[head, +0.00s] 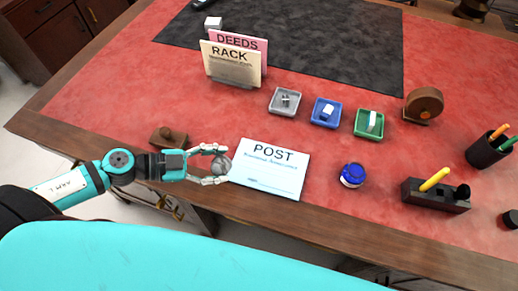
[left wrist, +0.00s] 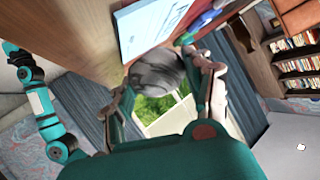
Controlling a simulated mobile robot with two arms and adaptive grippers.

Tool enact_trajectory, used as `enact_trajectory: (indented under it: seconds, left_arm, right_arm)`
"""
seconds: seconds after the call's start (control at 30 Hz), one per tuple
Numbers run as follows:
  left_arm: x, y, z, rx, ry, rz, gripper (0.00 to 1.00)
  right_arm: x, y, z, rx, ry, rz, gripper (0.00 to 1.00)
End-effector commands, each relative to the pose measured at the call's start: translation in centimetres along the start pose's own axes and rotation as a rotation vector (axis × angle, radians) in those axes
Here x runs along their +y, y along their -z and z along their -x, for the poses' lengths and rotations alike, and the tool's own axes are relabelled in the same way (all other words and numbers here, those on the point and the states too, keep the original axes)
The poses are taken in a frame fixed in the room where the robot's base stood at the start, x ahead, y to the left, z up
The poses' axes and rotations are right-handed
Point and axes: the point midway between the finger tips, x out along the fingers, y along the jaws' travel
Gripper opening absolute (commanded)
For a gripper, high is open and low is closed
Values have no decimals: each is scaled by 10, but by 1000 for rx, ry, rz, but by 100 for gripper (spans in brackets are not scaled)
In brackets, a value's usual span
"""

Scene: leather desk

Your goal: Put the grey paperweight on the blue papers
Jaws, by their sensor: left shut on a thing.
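The grey paperweight (head: 222,164) is a rounded, glassy-looking ball between the fingers of my left gripper (head: 217,164), near the desk's front edge. The left gripper is shut on it. In the left wrist view, the paperweight (left wrist: 158,70) sits between both fingers of the left gripper (left wrist: 160,75). The blue papers (head: 268,177) are a pale blue stack marked POST, lying just right of the gripper. Their edge also shows beyond the paperweight in the left wrist view (left wrist: 145,30). From these views I cannot tell whether the paperweight touches anything below it. My right gripper is not seen.
A dark blue round object (head: 352,175) stands right of the papers. A wooden pen block (head: 436,200) is farther right. Grey (head: 285,101), blue (head: 326,113) and green (head: 368,123) trays lie behind. A wooden-handled item (head: 168,138) is near my left wrist.

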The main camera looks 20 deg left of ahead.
Motion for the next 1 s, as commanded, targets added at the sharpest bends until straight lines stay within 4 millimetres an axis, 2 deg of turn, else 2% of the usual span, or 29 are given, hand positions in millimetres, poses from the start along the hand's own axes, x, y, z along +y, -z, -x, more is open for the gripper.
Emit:
enact_trajectory:
  seconds: [0.3,0.53,0.7,0.9,1.0]
  left_arm:
    - [-30,10,-51,6,5,-4,14]
    - [-50,13,-93,5,4,-2,14]
    - [-54,12,-106,2,0,0,14]
    - [-45,-13,-116,1,0,4,14]
    - [-44,-19,-118,1,1,2,14]
  right_arm:
    - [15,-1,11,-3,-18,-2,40]
    - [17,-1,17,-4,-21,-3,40]
    - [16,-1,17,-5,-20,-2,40]
    - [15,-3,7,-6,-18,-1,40]
    - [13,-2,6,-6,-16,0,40]
